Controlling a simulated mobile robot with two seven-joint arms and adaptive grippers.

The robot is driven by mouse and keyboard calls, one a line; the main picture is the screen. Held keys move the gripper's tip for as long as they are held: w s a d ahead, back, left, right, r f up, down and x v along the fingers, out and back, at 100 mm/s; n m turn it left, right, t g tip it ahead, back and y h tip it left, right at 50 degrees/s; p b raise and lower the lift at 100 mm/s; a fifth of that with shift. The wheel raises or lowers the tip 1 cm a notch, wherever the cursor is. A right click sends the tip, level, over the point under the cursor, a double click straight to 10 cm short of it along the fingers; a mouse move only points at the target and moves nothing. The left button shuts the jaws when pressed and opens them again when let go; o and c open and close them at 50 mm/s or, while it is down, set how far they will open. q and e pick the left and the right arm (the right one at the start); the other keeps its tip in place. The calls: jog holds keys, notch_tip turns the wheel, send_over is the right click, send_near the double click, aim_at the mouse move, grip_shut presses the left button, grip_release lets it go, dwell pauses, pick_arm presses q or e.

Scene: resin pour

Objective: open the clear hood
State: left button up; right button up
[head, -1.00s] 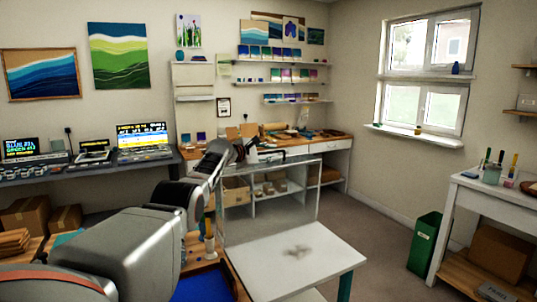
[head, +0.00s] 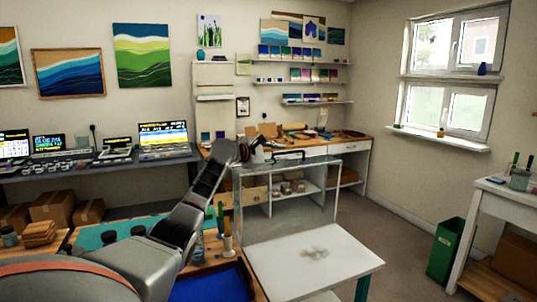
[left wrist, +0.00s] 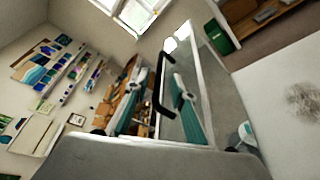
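The clear hood (head: 288,205) shows as an upright see-through panel with a pale frame at the far side of a white-topped table (head: 320,268). Its black handle (head: 289,156) is at the top edge. In the left wrist view the handle (left wrist: 160,85) appears between the two teal-and-white fingers of my left gripper (left wrist: 157,100), which are spread apart. I cannot tell whether they touch it. In the head view my left gripper (head: 258,147) is beside the handle's left end. My right gripper is not in view.
A blue tray (head: 212,284) and a teal mat (head: 105,235) lie left of the white table, with bottles and brushes near them. A workbench (head: 330,145) stands behind. A green bin (head: 452,252) and white side table (head: 512,190) are to the right. Floor between is clear.

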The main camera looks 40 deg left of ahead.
aim_at(269, 170)
pick_arm(q)
jog(key=shift+s+a+r, duration=0.1)
jog(key=shift+s+r, duration=0.1)
jog(key=shift+s, duration=0.7)
jog(key=shift+s+r, duration=0.15)
jog(key=shift+s, duration=0.8)
jog(key=shift+s+a+r, duration=0.1)
jog(key=shift+s+r, duration=0.1)
jog(key=shift+s, duration=0.7)
jog(key=shift+d+f, duration=0.1)
